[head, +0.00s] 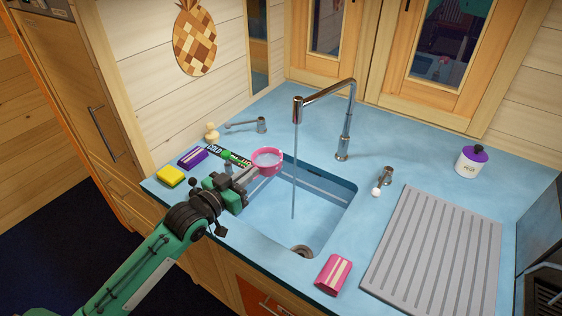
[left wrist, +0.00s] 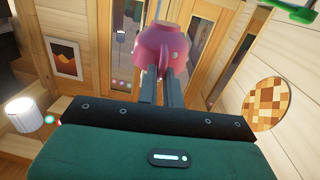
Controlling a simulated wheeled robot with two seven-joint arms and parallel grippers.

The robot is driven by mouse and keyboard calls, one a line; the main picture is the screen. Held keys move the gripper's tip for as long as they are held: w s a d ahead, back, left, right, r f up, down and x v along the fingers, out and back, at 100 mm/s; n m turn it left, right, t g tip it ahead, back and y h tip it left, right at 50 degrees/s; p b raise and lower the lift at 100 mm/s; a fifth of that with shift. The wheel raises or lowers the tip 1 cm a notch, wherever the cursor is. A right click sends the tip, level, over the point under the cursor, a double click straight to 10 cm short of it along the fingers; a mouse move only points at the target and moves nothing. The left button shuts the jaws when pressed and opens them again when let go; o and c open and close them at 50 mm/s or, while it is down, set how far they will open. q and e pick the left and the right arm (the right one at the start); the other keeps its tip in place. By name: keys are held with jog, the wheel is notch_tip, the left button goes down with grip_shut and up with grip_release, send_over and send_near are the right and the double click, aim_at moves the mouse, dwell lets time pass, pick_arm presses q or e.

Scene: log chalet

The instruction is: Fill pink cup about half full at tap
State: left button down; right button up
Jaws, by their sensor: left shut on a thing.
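The pink cup (head: 257,168) is held upright over the left back part of the sink (head: 345,208), and it also shows in the left wrist view (left wrist: 163,52). My left gripper (head: 247,176) is shut on the cup's side; its two fingers show in the wrist view (left wrist: 161,88). The tap (head: 346,118) arches over the sink, and a thin water stream (head: 294,175) falls from its spout to the basin. The cup is left of the stream, apart from it. The cup's inside looks pale; I cannot tell its water level. My right gripper is not in view.
A lever (head: 243,124) stands behind the cup, and a white-tipped one (head: 385,178) right of the tap. A grey drainboard (head: 436,250) and a purple-lidded jar (head: 471,163) are at right.

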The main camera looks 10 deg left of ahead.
pick_arm(q)
jog(key=shift+s+a+r+p, duration=0.4)
jog(key=shift+s+a, duration=0.25)
jog(key=shift+a, duration=0.1)
jog(key=shift+s+a+r+p, duration=0.25)
jog(key=shift+s+a+r, duration=0.15)
jog(key=shift+s+a, duration=0.3)
